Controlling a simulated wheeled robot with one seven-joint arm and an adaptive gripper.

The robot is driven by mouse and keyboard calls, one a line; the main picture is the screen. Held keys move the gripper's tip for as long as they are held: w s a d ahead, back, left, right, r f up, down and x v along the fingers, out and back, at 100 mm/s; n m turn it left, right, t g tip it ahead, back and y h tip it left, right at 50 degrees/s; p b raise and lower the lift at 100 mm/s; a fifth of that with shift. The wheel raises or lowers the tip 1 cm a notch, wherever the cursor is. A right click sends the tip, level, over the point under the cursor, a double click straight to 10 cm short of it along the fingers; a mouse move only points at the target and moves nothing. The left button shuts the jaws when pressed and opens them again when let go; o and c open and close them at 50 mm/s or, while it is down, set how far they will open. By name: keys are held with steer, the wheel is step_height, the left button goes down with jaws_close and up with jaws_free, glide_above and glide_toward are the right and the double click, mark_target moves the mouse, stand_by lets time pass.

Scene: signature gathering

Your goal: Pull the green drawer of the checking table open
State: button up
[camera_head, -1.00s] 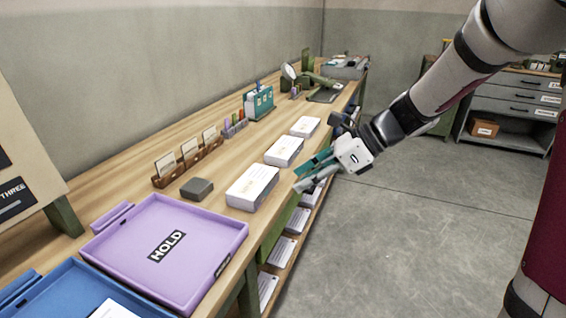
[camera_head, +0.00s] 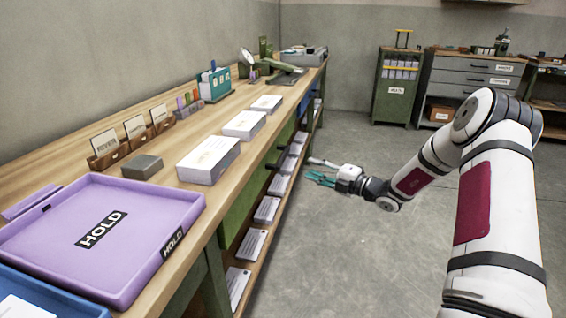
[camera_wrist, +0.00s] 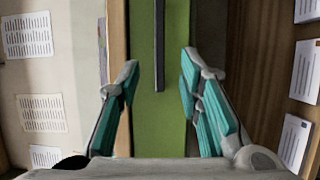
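The checking table (camera_head: 150,108) runs along the left wall. Its green drawer (camera_head: 242,207) is in the front below the wooden top and looks flush with it. A dark bar handle (camera_head: 284,146) is on the front. In the wrist view the green front (camera_wrist: 174,125) is a vertical band, with the handle (camera_wrist: 159,45) running down from the top edge. My gripper (camera_head: 310,169) is open and empty, off to the right of the table front. In the wrist view its teal-padded fingers (camera_wrist: 160,78) are apart on either side of the handle's line, not visibly touching it.
A lower shelf with several white paper stacks (camera_head: 253,245) lies under the drawer. White stacks (camera_head: 208,160) and a purple HOLD tray (camera_head: 140,225) are on the tabletop. The floor (camera_head: 340,250) right of the table is clear. Grey drawers (camera_head: 470,80) stand at the back.

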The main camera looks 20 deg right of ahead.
mark_target(285, 158)
steer(key=b+x, duration=0.4)
steer(key=x, duration=0.8)
steer(key=shift+w+a, duration=0.2)
jaws_close()
